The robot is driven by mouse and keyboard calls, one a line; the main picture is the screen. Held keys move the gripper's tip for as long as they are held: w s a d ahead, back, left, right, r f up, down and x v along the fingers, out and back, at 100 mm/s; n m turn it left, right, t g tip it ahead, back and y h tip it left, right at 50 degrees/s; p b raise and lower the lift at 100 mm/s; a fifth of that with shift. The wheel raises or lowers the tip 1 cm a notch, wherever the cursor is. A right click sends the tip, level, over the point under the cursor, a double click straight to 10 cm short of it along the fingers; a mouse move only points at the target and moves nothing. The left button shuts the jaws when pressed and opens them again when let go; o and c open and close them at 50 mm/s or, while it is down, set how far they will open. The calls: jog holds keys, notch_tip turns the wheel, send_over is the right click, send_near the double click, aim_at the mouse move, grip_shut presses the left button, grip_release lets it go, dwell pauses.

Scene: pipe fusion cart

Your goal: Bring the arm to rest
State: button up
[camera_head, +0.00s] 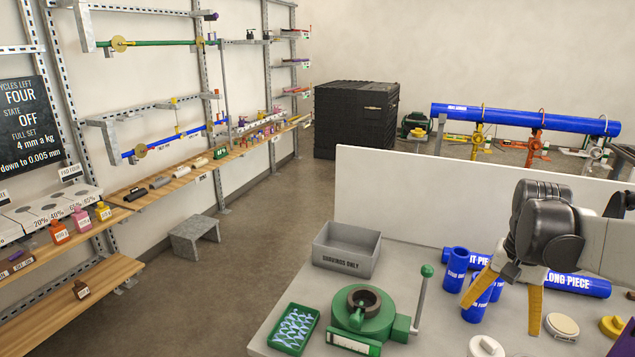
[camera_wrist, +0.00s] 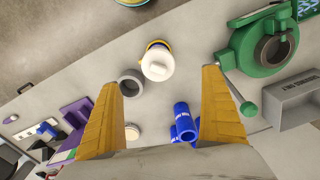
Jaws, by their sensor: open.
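My gripper (camera_head: 507,298) is open and empty, with its two yellow fingers pointing down above the right part of the grey cart top (camera_head: 425,333). It also shows in the wrist view (camera_wrist: 157,112), where the fingers are spread wide with nothing between their tips. My arm reaches in from the right edge of the head view. In the head view, blue pipe pieces (camera_head: 455,270) stand just behind and beside the fingers. Whether the gripper touches any of them is hard to tell, but none is held. A blue pipe lettered "LONG PIECE" (camera_head: 578,284) lies behind the gripper.
A green machine with a lever (camera_head: 369,309), a grey "SHAVINGS ONLY" bin (camera_head: 345,251) and a green tray (camera_head: 293,329) stand left on the cart. Round white pieces (camera_head: 485,346) lie near the front. A white panel (camera_head: 431,198) rises behind. Open floor lies left.

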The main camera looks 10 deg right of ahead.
jog(key=s+a+f+n+t+b, duration=0.1)
jog(key=a+f+n+t+b, duration=0.1)
jog(key=a, duration=0.6)
jog(key=s+a+f+n+t+b, duration=0.2)
jog(key=a+n+b, duration=0.1)
jog(key=a, duration=0.5)
jog(key=s+a+f+n+t+b, duration=0.2)
jog(key=a+n+b, duration=0.1)
jog(key=a, duration=0.5)
jog(key=shift+a+f+n+t, duration=0.25)
jog(key=shift+f+n+t, duration=0.15)
jog(key=shift+n, duration=0.1)
